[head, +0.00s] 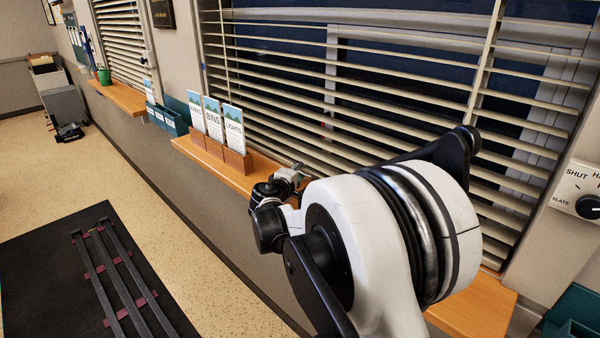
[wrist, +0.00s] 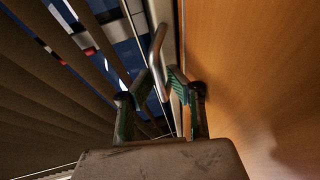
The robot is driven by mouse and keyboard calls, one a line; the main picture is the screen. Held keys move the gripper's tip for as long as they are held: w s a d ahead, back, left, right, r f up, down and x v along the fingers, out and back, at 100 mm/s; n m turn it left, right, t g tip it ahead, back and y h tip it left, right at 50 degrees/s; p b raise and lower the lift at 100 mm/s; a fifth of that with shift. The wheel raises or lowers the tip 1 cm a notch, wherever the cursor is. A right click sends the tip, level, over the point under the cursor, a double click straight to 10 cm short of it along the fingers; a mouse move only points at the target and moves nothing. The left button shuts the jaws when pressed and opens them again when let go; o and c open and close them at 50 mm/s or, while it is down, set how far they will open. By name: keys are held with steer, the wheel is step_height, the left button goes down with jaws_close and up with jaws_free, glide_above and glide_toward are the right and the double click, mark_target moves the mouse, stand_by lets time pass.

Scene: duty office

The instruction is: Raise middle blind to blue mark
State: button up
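The large blind (head: 270,75) with cream slats covers the wide window in the head view. Its slats are down and tilted open, with dark glass behind. Its slats (wrist: 40,85) also fill the left of the wrist view. My gripper (head: 290,178) is low by the sill, small and partly hidden by my arm. In the wrist view my gripper (wrist: 158,78) has its two green-sided fingers apart. A bent silver bar (wrist: 158,45) shows at the gap between the fingertips; I cannot tell if they touch it.
The wooden sill (head: 480,308) runs under the blind and fills the right of the wrist view. Leaflet holders (head: 225,155) stand on it, left of my gripper. A second blind (head: 122,40) hangs farther left. A slat knob (head: 588,206) is on the right wall.

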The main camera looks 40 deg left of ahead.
jaws_close()
step_height(320, 180, up, 26)
steer(key=p, duration=0.4)
steer(key=shift+p, duration=0.3)
steer(key=shift+r, duration=0.1)
jaws_free()
steer(key=shift+s, duration=0.1)
steer(key=v, duration=0.7)
steer(key=shift+s, duration=0.2)
